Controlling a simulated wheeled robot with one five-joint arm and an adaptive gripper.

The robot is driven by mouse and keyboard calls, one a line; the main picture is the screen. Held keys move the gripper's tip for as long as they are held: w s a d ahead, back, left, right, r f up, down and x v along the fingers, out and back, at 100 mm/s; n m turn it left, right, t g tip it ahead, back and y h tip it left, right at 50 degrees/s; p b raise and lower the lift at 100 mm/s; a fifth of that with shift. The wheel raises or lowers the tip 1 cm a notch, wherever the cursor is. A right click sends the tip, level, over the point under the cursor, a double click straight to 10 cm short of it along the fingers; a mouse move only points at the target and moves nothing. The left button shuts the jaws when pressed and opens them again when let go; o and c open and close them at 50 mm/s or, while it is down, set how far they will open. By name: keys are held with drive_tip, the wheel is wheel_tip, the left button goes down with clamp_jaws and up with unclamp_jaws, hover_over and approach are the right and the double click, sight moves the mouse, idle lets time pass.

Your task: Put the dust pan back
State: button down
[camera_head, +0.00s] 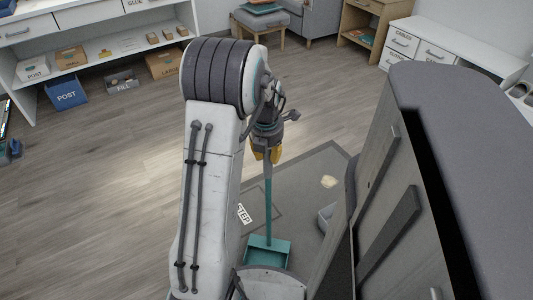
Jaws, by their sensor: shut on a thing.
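The dust pan (268,252) is teal, with a wide scoop and a long thin upright handle. Its scoop is low, over or on the grey mat, close to my base; I cannot tell whether it touches. My gripper (266,154), with yellow fingertips, points down and is shut on the top of the handle. The exact grip is partly hidden by the fingers and wrist. The lower front of the scoop is partly hidden by my own body.
A small grey container (326,217) stands right of the handle, partly hidden. White shelving (95,48) with boxes stands at back left. The left floor is mostly clear.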

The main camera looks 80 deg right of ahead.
drive_tip(key=c, duration=1.1)
unclamp_jaws()
drive_tip(key=shift+o, duration=0.2)
wheel_tip(320, 180, up, 12)
drive_tip(key=a+p, duration=0.2)
drive_tip(key=p, duration=0.4)
drive_tip(key=shift+w, duration=0.1)
